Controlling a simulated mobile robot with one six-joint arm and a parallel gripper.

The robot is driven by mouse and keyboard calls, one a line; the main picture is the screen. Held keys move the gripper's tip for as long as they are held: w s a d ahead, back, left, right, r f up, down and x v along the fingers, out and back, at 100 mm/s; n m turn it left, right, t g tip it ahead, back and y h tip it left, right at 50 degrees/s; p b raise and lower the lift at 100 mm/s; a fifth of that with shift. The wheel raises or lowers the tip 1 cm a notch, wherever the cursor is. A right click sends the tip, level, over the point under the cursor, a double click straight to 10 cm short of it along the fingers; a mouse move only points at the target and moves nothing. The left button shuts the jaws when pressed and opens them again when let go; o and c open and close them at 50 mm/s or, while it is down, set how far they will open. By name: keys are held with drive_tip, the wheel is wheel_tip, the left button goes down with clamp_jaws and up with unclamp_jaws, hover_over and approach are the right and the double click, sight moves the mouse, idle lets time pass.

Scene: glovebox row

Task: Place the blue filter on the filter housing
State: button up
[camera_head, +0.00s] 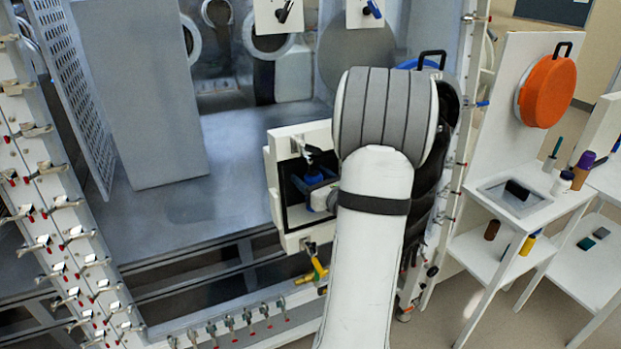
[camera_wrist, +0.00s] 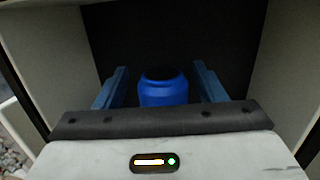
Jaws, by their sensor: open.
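A blue canister (camera_wrist: 163,90) with a dark top stands upright between the two blue fingers of my gripper (camera_wrist: 162,82) in the wrist view. Gaps show on both sides of it, so my gripper is open around it without gripping. In the head view the canister (camera_head: 313,178) shows small inside a white-framed box with a dark inside, and my gripper (camera_head: 321,188) reaches in from the right. It appears to be the blue filter. I cannot pick out the filter housing for sure; my arm hides part of the scene.
The white box frame (camera_head: 291,239) closes around my gripper, with a yellow-handled latch (camera_head: 318,268) below. A blue disc (camera_head: 409,64) is mostly behind my arm. An orange disc (camera_head: 547,92) hangs at right above a shelf (camera_head: 552,207) with bottles.

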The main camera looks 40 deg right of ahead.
drive_tip(key=shift+r+p, duration=0.55)
drive_tip(key=shift+p, duration=0.05)
drive_tip(key=shift+s+d+r, duration=0.1)
drive_tip(key=shift+s+r, duration=0.1)
drive_tip(key=s+a+b, duration=0.1)
drive_tip(key=s+b, duration=0.1)
drive_tip(key=s, duration=0.9)
drive_tip(key=shift+s+f+b, duration=0.15)
drive_tip(key=shift+s+b, duration=0.15)
drive_tip(key=shift+a+f, duration=0.1)
